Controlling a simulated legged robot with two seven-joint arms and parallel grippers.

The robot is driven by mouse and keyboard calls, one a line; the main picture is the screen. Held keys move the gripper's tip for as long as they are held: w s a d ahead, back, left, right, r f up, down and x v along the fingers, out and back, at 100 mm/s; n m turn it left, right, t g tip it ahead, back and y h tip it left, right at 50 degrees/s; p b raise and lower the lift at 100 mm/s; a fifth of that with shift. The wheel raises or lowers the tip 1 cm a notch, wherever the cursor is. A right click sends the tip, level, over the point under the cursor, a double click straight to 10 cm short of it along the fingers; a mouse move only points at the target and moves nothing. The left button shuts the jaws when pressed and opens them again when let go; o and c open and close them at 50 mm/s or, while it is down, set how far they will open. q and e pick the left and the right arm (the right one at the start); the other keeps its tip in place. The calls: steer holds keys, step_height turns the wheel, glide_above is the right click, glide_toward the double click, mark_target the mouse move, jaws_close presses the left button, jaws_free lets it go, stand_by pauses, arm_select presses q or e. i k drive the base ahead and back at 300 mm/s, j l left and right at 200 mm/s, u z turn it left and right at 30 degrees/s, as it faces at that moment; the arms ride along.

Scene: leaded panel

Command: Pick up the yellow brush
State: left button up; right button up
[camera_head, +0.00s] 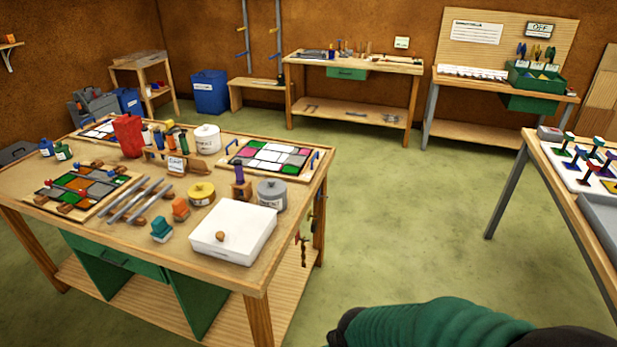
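I cannot make out a clearly yellow brush. On the left wooden table (100,215), a small orange brush-like block (181,208) stands near the front, beside a similar teal block (162,231). A purple-topped wooden piece (241,183) stands farther right. A round yellow tin (201,193) sits behind the orange block. Neither gripper can be seen. A green ribbed part of my own arm crosses the bottom right, away from the table.
A white box (234,232) with a round knob takes the table's front right corner. A grey tin (272,194), metal bars (139,201) and leaded panels (268,158) are nearby. Another table (546,158) stands at right. The green floor (400,220) between the tables is clear.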

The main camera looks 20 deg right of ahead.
mark_target(168, 123)
steer(key=i+j, duration=0.3)
steer(key=i+j+z, duration=0.1)
steer(key=i+j, duration=0.2)
steer(key=j, duration=0.25)
steer(key=i+j, duration=0.25)
steer(key=j, duration=0.2)
steer(key=i+j+z, duration=0.1)
steer(key=i+j, duration=0.2)
steer(key=j, duration=0.15)
steer(key=i+j, duration=0.25)
steer(key=j, duration=0.2)
steer(key=i+j+z, duration=0.1)
steer(key=i+j, duration=0.15)
steer(key=j, duration=0.2)
steer(key=i+j, duration=0.25)
steer(key=j, duration=0.25)
steer(key=i+j, duration=0.25)
steer(key=j, duration=0.25)
steer(key=l+z, duration=0.15)
steer(key=z, duration=1.9)
steer(key=i+l+z, duration=0.4)
steer(key=l, duration=0.45)
steer(key=i+l+z, duration=0.4)
steer(key=l, duration=0.35)
steer(key=i+l+z, duration=0.4)
steer(key=i+l, duration=0.15)
steer(key=i, duration=0.05)
